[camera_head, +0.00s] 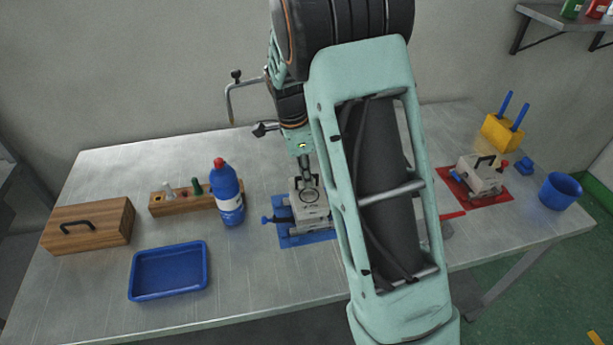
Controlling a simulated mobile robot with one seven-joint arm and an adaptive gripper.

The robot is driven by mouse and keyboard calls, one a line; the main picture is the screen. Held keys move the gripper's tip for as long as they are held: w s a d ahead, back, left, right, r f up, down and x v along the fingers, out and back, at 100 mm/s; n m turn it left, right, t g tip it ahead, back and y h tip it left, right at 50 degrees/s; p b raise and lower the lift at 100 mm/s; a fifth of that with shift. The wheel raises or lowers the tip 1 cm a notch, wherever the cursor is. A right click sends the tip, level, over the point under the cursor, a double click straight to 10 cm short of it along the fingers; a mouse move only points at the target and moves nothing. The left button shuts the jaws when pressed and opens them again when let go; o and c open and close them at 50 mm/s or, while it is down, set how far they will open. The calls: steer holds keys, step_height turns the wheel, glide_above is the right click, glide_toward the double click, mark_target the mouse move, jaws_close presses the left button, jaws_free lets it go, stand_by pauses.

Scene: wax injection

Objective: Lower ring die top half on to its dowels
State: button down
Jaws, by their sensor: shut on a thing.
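The ring die (312,208) is a pale grey metal block at the middle of the bench, over a blue mat (290,238). My gripper (308,183) points down at the top of the die and is shut at its dark handle. My arm covers the die's right side. I cannot tell whether the top half touches the lower half or hangs just above it, and the dowels are not visible.
A blue bottle (228,193) stands left of the die, by a wooden rack (178,206). A blue tray (168,272) and wooden box (88,226) lie further left. Another die (482,174) sits on a red mat (471,196) at right, near a blue cup (559,191).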

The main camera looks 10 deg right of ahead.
steer(key=shift+f+b, duration=0.85)
steer(key=shift+f, duration=0.35)
steer(key=c, duration=2)
jaws_free()
steer(key=shift+c, duration=0.2)
steer(key=r, duration=0.4)
steer(key=a+r, duration=0.1)
steer(key=r, duration=0.7)
steer(key=shift+a, duration=0.4)
